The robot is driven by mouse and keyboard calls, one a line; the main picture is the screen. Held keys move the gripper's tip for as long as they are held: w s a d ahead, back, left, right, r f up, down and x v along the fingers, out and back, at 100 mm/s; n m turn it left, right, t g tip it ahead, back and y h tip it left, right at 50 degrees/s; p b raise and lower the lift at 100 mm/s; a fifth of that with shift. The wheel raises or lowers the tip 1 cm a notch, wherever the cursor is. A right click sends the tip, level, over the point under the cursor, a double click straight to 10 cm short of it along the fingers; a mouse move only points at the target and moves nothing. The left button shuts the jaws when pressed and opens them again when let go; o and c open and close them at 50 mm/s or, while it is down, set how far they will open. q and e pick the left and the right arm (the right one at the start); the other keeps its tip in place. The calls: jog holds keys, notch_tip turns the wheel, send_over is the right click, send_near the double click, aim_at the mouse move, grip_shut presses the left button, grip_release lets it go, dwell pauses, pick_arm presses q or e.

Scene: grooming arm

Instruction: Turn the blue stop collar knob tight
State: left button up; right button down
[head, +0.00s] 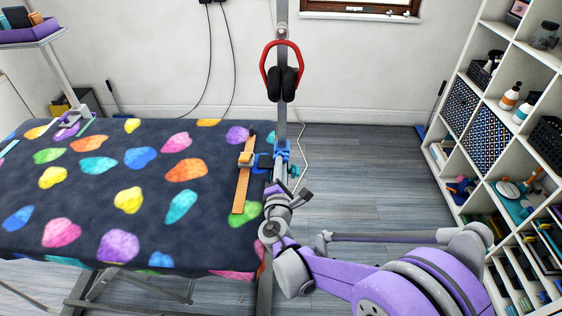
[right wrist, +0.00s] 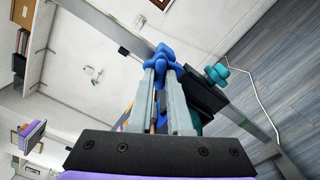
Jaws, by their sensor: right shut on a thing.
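The blue stop collar (head: 282,150) sits around the upright grey post of the grooming arm, at the table's far right edge. Its blue knob (right wrist: 165,58) shows in the right wrist view at the tips of my right gripper (right wrist: 162,72). The two grey fingers are shut on the knob, with the collar just beyond them. In the head view my right gripper (head: 279,176) reaches up to the collar from below, and my wrist hides part of the clamp area. My left gripper is not in view.
A teal knob (head: 294,172) sits close to the right of my gripper; it also shows in the right wrist view (right wrist: 216,74). A wooden bar (head: 241,190) lies on the patterned table (head: 100,170). Red-black earmuffs (head: 282,72) hang higher on the post. Shelves (head: 480,120) stand right.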

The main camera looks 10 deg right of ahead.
jog(key=shift+m, duration=1.4)
jog(key=shift+m+p, duration=0.5)
jog(key=shift+m, duration=0.9)
jog(key=c, duration=1.3)
grip_release()
jog(key=shift+m, duration=0.5)
jog(key=o, duration=0.5)
jog(key=shift+o, duration=0.2)
jog(key=v, duration=0.8)
